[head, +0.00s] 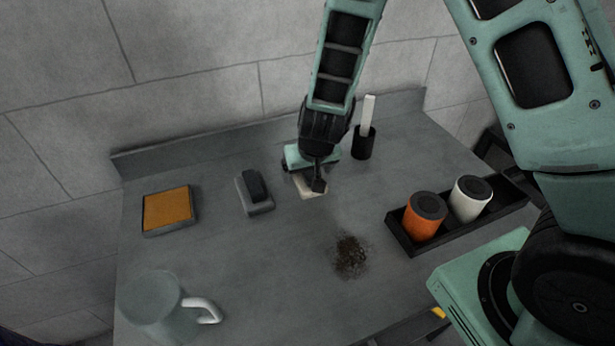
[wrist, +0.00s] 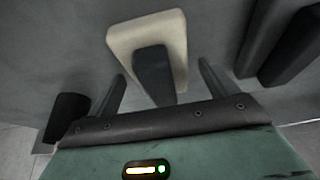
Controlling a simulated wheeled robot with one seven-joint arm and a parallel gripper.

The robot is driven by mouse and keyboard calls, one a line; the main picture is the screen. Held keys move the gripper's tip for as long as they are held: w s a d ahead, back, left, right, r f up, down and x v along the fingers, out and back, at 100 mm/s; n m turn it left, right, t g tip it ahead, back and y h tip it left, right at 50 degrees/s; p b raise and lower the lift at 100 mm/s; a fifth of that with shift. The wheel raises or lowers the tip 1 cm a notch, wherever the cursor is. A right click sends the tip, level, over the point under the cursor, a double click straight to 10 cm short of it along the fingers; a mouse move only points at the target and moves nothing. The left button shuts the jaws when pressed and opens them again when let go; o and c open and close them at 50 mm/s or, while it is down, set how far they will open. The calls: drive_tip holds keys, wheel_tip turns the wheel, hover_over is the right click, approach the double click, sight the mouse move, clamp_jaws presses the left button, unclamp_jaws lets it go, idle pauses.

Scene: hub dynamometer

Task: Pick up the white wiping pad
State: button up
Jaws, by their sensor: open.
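The white wiping pad (head: 310,190) lies on the grey table near the back, partly hidden under my gripper (head: 317,180) in the head view. In the wrist view the pad (wrist: 124,38) is a cream block with a dark upright handle (wrist: 153,75) on it. My gripper (wrist: 162,72) is open, with one finger on each side of the handle. There are gaps between the fingers and the handle, so nothing is held. The pad's lower edge in the wrist view is partly covered by the handle.
A grey block with a dark handle (head: 255,193) and an orange pad (head: 167,209) lie left. A black holder with a white stick (head: 364,140) stands right. Brown crumbs (head: 351,257), a mug (head: 155,305) and a black tray (head: 400,238) with orange and white canisters lie nearer.

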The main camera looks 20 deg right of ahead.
drive_tip(key=c, duration=1.1)
drive_tip(key=shift+o, duration=0.2)
drive_tip(key=shift+r, duration=0.1)
wheel_tip(320, 180, up, 10)
drive_tip(key=p, duration=0.4)
drive_tip(key=shift+p, duration=0.35)
drive_tip(key=shift+o, duration=0.9)
drive_tip(key=shift+c, duration=0.5)
